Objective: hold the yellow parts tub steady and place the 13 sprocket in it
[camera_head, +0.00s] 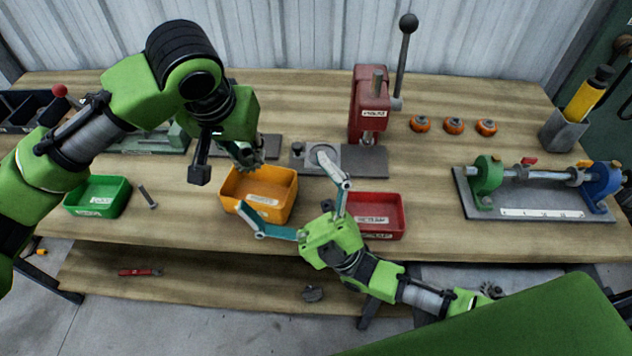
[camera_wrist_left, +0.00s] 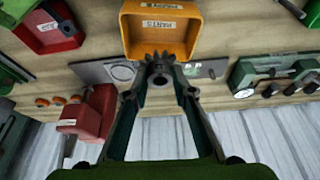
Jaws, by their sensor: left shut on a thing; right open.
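The yellow parts tub (camera_head: 281,205) sits on the bench near its front edge, and it also shows at the top of the left wrist view (camera_wrist_left: 129,38). My left gripper (camera_head: 243,150) is shut on a dark toothed sprocket (camera_wrist_left: 160,66), just behind the tub's far rim in the picture. The sprocket (camera_head: 246,160) is partly hidden by the gripper in the head view. Its number cannot be read. My right gripper (camera_head: 283,181) is open, its fingers spread wide at the tub's front and right. Whether either finger touches the tub cannot be told.
A red tub (camera_head: 398,229) stands right of the yellow one, a green tub (camera_head: 88,207) to the left. Behind are a red press (camera_head: 369,100) and its grey base plate (camera_head: 368,160). Several orange parts (camera_head: 453,125) and a shaft fixture (camera_head: 540,208) are on the right.

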